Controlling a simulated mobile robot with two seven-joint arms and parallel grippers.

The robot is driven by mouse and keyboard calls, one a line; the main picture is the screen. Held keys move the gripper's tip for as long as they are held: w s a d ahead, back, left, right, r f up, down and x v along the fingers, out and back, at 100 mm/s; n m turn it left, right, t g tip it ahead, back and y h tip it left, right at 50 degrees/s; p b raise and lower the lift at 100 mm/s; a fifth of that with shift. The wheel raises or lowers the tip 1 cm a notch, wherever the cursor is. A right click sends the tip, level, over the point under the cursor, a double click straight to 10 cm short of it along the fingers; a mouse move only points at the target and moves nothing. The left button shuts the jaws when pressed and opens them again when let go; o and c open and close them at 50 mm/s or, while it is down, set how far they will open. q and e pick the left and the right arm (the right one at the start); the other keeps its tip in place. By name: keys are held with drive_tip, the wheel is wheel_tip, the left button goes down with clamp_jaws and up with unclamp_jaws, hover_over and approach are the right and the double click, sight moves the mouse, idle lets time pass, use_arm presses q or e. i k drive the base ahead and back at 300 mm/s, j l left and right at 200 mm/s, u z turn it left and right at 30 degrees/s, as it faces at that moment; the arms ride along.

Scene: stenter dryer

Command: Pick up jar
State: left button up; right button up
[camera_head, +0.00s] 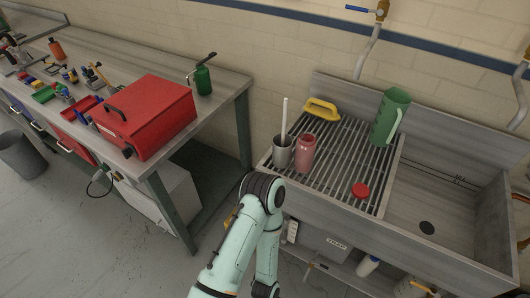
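A pinkish-red jar (305,157) stands upright and open-topped on the slatted drain rack, beside a grey metal cup. A round red lid (360,190) lies apart from it on the rack, to the right and nearer the front. One pale green arm of mine rises from the bottom of the view, bends at a dark joint below the jar and folds back down in front of the sink unit. No gripper fingers show, and nothing of mine touches the jar.
The grey cup (283,152) holds a white stick close to the jar's left. The sink basin (440,195) is at right. A workbench with a red toolbox (146,115) and green bottle (203,80) is at left.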

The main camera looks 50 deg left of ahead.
sight(306, 144)
drive_tip(key=u, duration=1.3)
